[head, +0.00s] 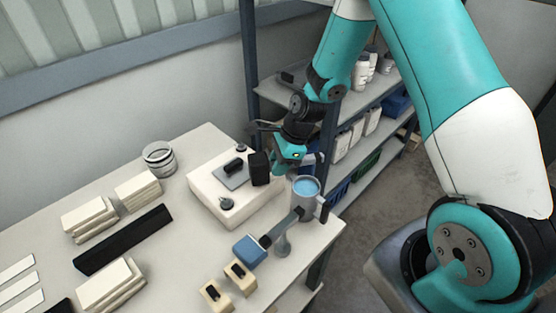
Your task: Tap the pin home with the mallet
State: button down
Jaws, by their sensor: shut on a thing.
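My gripper (279,163) is over the right part of the white block (209,198) on the bench. It is shut on what looks like the mallet, whose black, blocky head (259,168) shows just left of the gripper. The handle is mostly hidden by the gripper. The head stands close to a grey plate (231,177) with a dark upright piece (233,165) on the block. I cannot tell whether the head touches the block. Small dark round-topped pieces, one at the front (226,203) and one at the back (241,148), also stand there. I cannot tell which piece is the pin.
A grey mug with blue contents (305,190) stands close to the gripper at the bench's right edge. A blue-headed tool on a stand (250,250) and two pale blocks (241,277) are in front. A jar (159,158) stands behind left. Shelving (365,104) rises behind.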

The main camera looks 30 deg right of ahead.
jog(key=shift+r, duration=0.3)
notch_tip(320, 180, up, 3)
jog(key=p, duration=0.2)
jog(key=shift+f+p, duration=0.15)
jog(key=shift+p, duration=0.25)
jog(key=shift+f, duration=0.15)
notch_tip(320, 180, down, 4)
jog(key=b, duration=0.3)
jog(key=shift+f, duration=0.15)
jog(key=shift+r, duration=0.3)
notch_tip(320, 180, up, 8)
jog(key=p, duration=0.7)
jog(key=shift+f, duration=0.25)
